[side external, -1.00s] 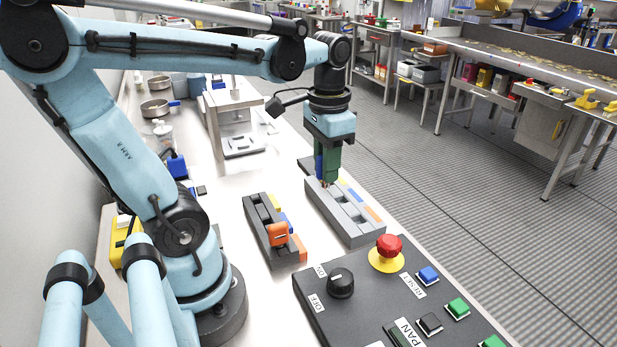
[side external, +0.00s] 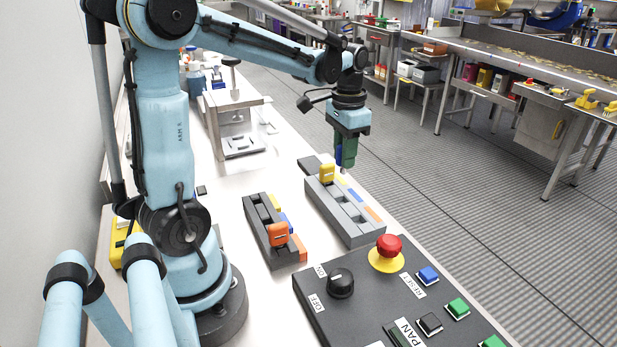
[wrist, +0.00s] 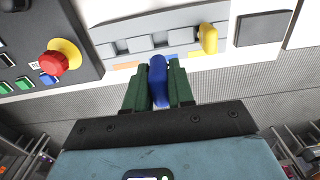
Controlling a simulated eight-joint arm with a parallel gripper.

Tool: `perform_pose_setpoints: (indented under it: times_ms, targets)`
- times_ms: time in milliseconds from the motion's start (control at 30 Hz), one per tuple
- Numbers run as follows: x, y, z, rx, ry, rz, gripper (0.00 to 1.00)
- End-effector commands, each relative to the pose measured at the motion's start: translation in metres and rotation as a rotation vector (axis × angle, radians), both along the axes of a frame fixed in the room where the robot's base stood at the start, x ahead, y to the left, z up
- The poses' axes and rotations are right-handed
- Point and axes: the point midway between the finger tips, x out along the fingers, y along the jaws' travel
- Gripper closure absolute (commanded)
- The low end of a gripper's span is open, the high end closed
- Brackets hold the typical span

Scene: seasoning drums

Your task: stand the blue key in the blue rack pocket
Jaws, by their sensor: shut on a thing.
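My gripper (side external: 347,165) is shut on the blue key (wrist: 158,82), which sits between the green fingers. The blue key also shows in the side external view (side external: 339,155). A grey rack (side external: 345,230) stands below, with yellow, blue and orange marks along its right edge. The yellow key (side external: 327,172) stands upright in the pocket by the yellow mark. The rack's other pockets look empty. In the wrist view the rack (wrist: 160,20) is past the fingertips, and the blue key's end partly covers the blue mark (wrist: 170,57). Its lower end is apart from the pockets.
A second grey rack (side external: 256,222) to the left holds an orange key (side external: 278,235). A control panel (side external: 365,290) with a red stop button (side external: 388,246) is in front. A dark flat block (side external: 310,164) lies behind the rack. The table's right edge is near my gripper.

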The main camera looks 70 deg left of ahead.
Motion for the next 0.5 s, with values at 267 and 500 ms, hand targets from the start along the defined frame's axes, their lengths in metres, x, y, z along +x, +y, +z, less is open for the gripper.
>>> perform_pose_setpoints:
  times_ms: [267,500]
  targets:
    - [0.000,0.000,-0.011,0.000,0.000,0.000,1.00]
    - [0.000,0.000,-0.032,0.000,0.000,0.000,1.00]
